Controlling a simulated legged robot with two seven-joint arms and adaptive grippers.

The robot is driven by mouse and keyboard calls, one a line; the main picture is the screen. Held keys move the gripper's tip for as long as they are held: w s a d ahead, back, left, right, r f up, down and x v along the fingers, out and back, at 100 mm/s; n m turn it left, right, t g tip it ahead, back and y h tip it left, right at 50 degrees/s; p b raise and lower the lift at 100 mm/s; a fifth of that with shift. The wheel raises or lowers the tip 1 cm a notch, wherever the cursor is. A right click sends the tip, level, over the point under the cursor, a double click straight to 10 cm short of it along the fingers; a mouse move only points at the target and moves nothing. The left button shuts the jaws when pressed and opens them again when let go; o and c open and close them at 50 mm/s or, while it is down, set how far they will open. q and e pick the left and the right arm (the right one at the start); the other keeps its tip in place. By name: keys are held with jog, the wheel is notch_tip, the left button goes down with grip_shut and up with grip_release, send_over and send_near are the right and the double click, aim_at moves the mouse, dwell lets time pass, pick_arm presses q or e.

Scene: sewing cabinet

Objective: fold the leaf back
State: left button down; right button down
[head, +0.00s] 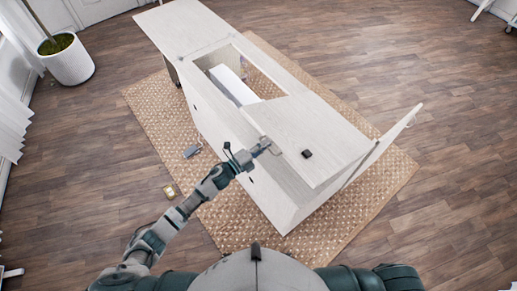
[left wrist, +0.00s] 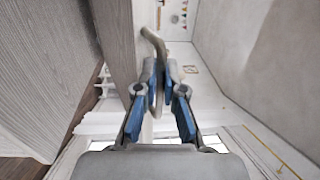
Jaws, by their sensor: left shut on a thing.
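The pale wood sewing cabinet (head: 215,115) stands on a rug, with an opening in its top. A leaf (head: 310,130) forms the near right part of the top, with a dark gap under its near edge. Another flat panel (head: 180,28) extends at the far left end; I cannot tell which the task means. My left gripper (head: 268,147) is at the near edge of the near leaf. In the left wrist view, its fingers (left wrist: 160,90) are shut on a curved metal handle (left wrist: 154,42). My right gripper is out of view.
A small black object (head: 307,154) sits on the near leaf. A thin panel (head: 385,140) stands swung out at the cabinet's right end. A grey pedal-like object (head: 191,151) and a small yellowish item (head: 170,190) lie on the left. Floor at right is clear.

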pick_arm(q)
jog(key=d+r+p, duration=0.1)
jog(key=r, duration=0.1)
jog(key=w+d+r+p, duration=0.1)
jog(key=r, duration=0.1)
jog(key=d+r+p, duration=0.1)
jog(key=r, duration=0.1)
jog(key=shift+w+d, duration=0.15)
jog(key=c, duration=1.3)
grip_release()
jog(key=shift+d, duration=0.1)
jog(key=shift+d+r, duration=0.1)
jog(key=shift+w, duration=0.25)
jog(key=shift+w+a, duration=0.1)
jog(key=shift+a, duration=0.1)
